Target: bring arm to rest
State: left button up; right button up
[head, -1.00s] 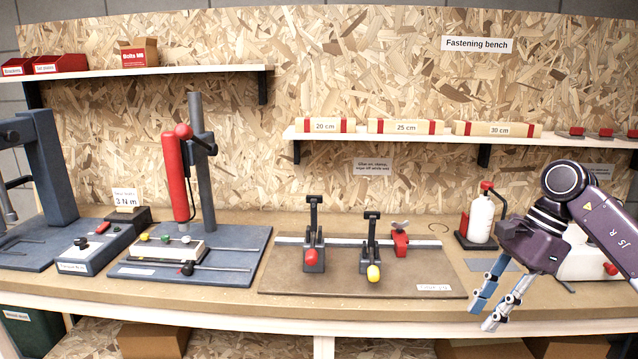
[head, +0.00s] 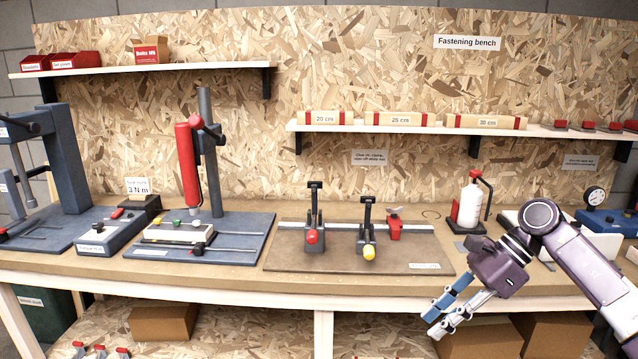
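My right arm comes in from the right in the head view. Its gripper (head: 441,316) hangs in front of the bench's front edge, pointing down and to the left. Its two fingers, one blue and one pale grey, are apart with a narrow gap, and nothing shows between them. The bench (head: 480,262) lies behind it. My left arm and gripper are not in view.
A clamp board (head: 290,262) with red and yellow-tipped clamps lies left of the gripper. A white bottle (head: 470,207) stands behind it. A screwdriver stand (head: 240,228) is further left. Cardboard boxes (head: 162,323) sit below the bench.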

jog(key=w+a+f+m+t+y, duration=0.3)
jog(key=a+f+m+y, duration=0.1)
jog(key=a+f+m, duration=0.25)
jog(key=w+a+f+m+t+y, duration=0.35)
jog(key=a+f+m, duration=0.2)
jog(key=m, duration=0.25)
jog(key=s+d+f+m+t+h, duration=0.2)
jog(key=d+f+m+h, duration=0.1)
jog(key=f+m, duration=0.5)
jog(key=s+d+f+m+t+h, duration=0.25)
jog(key=f+m, duration=0.35)
jog(key=f, duration=0.5)
jog(key=s+d+f+m+t+h, duration=0.15)
jog(key=d+f+m+h, duration=0.25)
jog(key=f+m, duration=0.4)
jog(key=s+d+f+m+g+h, duration=0.2)
jog(key=s+f+m+h, duration=0.15)
jog(key=s+f, duration=0.8)
jog(key=s+d+f+m+g+h, duration=0.25)
jog(key=s+f+m, duration=0.25)
jog(key=s+f, duration=0.6)
jog(key=s+f+m+g, duration=0.3)
jog(key=s, duration=1.1)
jog(key=s+a+f+m+g, duration=0.1)
jog(key=s+f+m+g, duration=0.2)
jog(key=s, duration=1.2)
jog(key=shift+a+f+g, duration=0.2)
jog(key=shift+f+g, duration=0.1)
jog(key=shift+f, duration=0.05)
